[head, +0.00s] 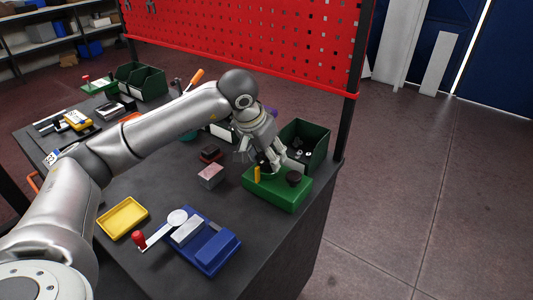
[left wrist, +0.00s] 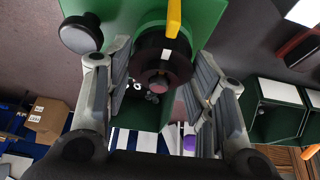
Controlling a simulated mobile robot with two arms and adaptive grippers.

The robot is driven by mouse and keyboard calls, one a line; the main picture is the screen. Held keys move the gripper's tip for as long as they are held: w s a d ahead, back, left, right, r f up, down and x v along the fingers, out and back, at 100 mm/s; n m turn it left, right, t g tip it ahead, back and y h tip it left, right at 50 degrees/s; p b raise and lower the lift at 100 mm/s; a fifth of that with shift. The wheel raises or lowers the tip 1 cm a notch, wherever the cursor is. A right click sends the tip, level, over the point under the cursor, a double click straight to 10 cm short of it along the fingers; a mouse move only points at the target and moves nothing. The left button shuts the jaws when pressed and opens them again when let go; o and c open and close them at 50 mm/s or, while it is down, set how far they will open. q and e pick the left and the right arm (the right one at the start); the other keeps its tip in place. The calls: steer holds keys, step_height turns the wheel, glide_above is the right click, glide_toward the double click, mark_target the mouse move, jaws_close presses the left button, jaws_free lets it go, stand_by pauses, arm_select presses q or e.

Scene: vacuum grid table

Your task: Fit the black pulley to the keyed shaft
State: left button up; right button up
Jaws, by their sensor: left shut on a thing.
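A green fixture block (head: 278,194) stands near the table's right edge, with a yellow upright piece (head: 257,174) and a round black knob (head: 294,178) on top. My left gripper (head: 268,162) points down at it, just behind the yellow piece. In the left wrist view, a round black pulley (left wrist: 150,57) with a small white mark lies between my left fingers (left wrist: 162,75), which are shut on it. It is close to the green block (left wrist: 205,18) beside the yellow piece (left wrist: 173,18). The keyed shaft is hidden, and I cannot tell whether the pulley is around it. My right gripper is not in view.
A green bin (head: 318,136) with small parts stands right behind the fixture. A pinkish block (head: 210,176) lies to its left. A blue fixture with a red-knobbed lever (head: 138,240) and a yellow tray (head: 122,217) are in front. A red pegboard (head: 250,40) rises behind the table.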

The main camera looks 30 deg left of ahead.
arm_select(q)
steer(key=shift+f, duration=0.1)
steer(key=o, duration=1.2)
steer(key=shift+c, duration=0.2)
steer(key=v, duration=1.2)
